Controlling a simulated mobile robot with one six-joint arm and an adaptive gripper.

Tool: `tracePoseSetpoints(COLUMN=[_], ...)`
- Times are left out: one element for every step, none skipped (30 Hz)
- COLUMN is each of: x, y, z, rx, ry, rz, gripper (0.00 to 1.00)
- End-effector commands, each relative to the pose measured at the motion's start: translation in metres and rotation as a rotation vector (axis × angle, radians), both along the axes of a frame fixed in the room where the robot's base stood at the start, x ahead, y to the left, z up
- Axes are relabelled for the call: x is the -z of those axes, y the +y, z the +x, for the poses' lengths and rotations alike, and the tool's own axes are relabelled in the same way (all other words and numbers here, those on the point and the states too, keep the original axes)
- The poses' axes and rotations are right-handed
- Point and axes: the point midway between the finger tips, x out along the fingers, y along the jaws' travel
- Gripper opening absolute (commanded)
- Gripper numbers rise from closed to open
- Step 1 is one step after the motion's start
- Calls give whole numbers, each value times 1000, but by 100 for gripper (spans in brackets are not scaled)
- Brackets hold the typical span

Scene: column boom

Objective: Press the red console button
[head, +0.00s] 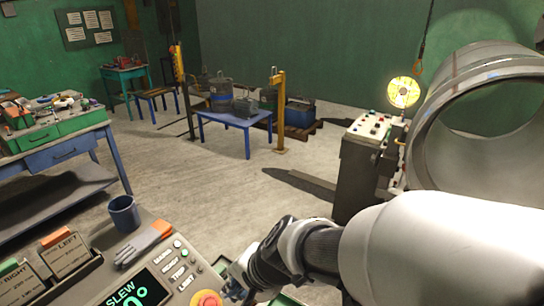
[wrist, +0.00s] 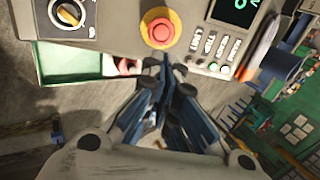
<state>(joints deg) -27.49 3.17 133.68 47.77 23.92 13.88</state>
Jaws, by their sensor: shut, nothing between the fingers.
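The red console button (head: 207,299) is a round mushroom knob on a yellow ring at the bottom edge of the head view. It shows whole at the top of the wrist view (wrist: 160,31), on the grey console (wrist: 120,14). My gripper (wrist: 166,66) is shut and empty. Its fingertips appear just below the button in the wrist view; I cannot tell the gap in depth. In the head view my gripper (head: 238,285) is right of the button, its tips partly hidden.
A green tray (wrist: 72,62) lies beside the console. A second control box (head: 357,178) stands farther right.

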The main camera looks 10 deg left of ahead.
Motion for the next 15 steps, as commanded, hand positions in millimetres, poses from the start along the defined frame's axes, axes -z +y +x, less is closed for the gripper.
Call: tracePoseSetpoints(x=[8,13,19,25,30,38,44,50,58,63,69,75,81,85,91], y=[3,5,8,10,13,17,21,24,28,31,34,38,40,43,46], z=[1,2,3,4,6,8,10,11,14,15,16,19,20,21,23], rx=[-2,-2,-1,-2,-2,-2,-2,-2,-2,-1,-2,-2,-2,-3,-1], ry=[2,2,3,5,4,4,3,4,4,3,3,2,4,2,3], rz=[-2,-2,-2,-3,-3,-2,-4,-3,-3,-3,-4,-2,-3,-3,-3], gripper=[0,0,0,0,0,0,0,0,0,0,0,0,0,0,0])
